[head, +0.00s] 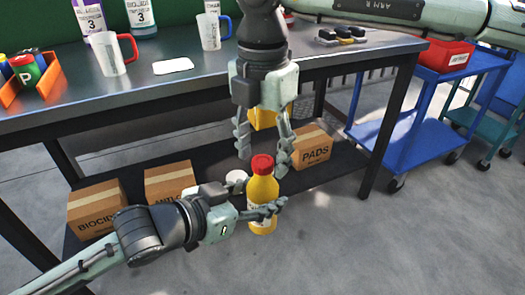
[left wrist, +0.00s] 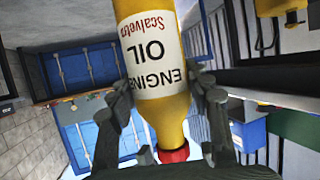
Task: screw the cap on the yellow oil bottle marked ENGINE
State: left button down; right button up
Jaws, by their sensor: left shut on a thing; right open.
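The yellow oil bottle (head: 262,190) stands upright in the head view, off the floor in my left gripper (head: 270,210). My left fingers are shut on its body. In the left wrist view the bottle (left wrist: 155,65) appears upside down, with its white label reading ENGINE OIL between the fingers (left wrist: 158,108). The red cap (head: 262,164) sits at the bottle's neck and also shows in the left wrist view (left wrist: 174,154). How tightly it sits I cannot tell. My right gripper (head: 263,160) points down, open, its fingertips on either side of the cap, with no clear contact visible.
A dark workbench (head: 190,85) stands behind, with mugs, bottles and an orange tray (head: 38,80). Its lower shelf holds cardboard boxes, including a PADS box (head: 312,148). A blue cart (head: 430,105) with a red bin (head: 447,54) stands right. Floor at lower right is clear.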

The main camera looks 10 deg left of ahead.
notch_tip(320, 180, up, 12)
dwell(0.4)
dwell(0.5)
